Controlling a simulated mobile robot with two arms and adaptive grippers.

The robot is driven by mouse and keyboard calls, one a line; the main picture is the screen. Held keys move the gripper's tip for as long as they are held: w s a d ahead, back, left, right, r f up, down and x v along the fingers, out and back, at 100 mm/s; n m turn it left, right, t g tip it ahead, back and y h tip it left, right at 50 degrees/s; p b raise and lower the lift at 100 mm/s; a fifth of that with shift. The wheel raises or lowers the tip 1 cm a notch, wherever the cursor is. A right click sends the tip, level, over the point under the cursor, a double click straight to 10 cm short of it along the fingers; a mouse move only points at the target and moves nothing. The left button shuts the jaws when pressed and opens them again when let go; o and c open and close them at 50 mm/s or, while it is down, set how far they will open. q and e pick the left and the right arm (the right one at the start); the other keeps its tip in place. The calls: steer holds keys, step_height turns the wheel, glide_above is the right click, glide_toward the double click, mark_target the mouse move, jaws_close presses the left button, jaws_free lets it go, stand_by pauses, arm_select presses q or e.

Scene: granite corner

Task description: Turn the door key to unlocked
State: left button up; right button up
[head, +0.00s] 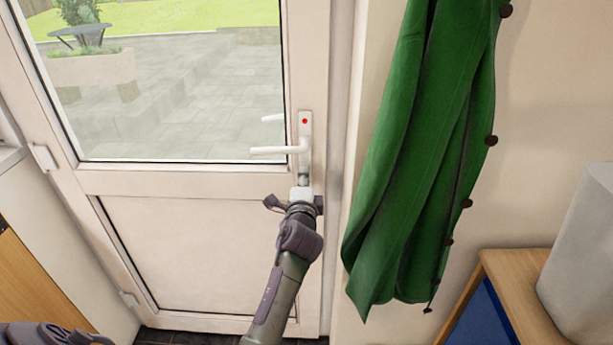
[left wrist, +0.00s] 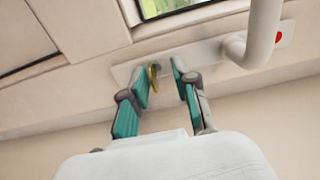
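The white door (head: 180,182) has a long lock plate (head: 306,130) with a white lever handle (head: 280,150) and a red dot near its top. In the left wrist view, a brass-coloured key (left wrist: 154,76) stands out from the plate (left wrist: 205,55) below the handle (left wrist: 258,40). My left gripper (left wrist: 165,66) reaches up to the plate with its fingers apart on either side of the key. The key is close to the left finger, with a gap to the right one; I cannot tell whether it touches. In the head view the gripper (head: 304,180) hides the key. My right gripper is not in view.
A green coat (head: 425,150) hangs on the wall right of the door. A wooden unit (head: 515,275) with a pale grey container (head: 590,260) stands at lower right. A wooden panel (head: 30,285) is at lower left. Paving and grass show through the glass.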

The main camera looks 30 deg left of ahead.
arm_select(q)
steer(key=shift+v, duration=3.9)
steer(key=d+f+g+h, duration=0.1)
steer(key=d+f+h, duration=0.1)
steer(key=f, duration=0.7)
steer(key=d+f+g+h, duration=0.1)
steer(key=d+f+h, duration=0.15)
steer(key=f, duration=0.65)
steer(key=s+d+f+n+g+h, duration=0.1)
steer(key=s+d+f+g, duration=0.3)
steer(key=f, duration=0.7)
steer(key=s+f+n+g+h, duration=0.1)
steer(key=s+f+n+h, duration=0.1)
steer(key=s+f, duration=0.65)
steer(key=s+f+n+g, duration=0.4)
steer(key=s+f+g, duration=0.1)
steer(key=s+f, duration=1.25)
steer(key=s+a+f+n+g, duration=0.1)
steer(key=s+a+f, duration=0.1)
steer(key=s, duration=0.7)
steer(key=s+a+f+n+g, duration=0.2)
steer(key=s+a+f, duration=0.1)
steer(key=s, duration=0.6)
steer(key=shift+f, duration=0.5)
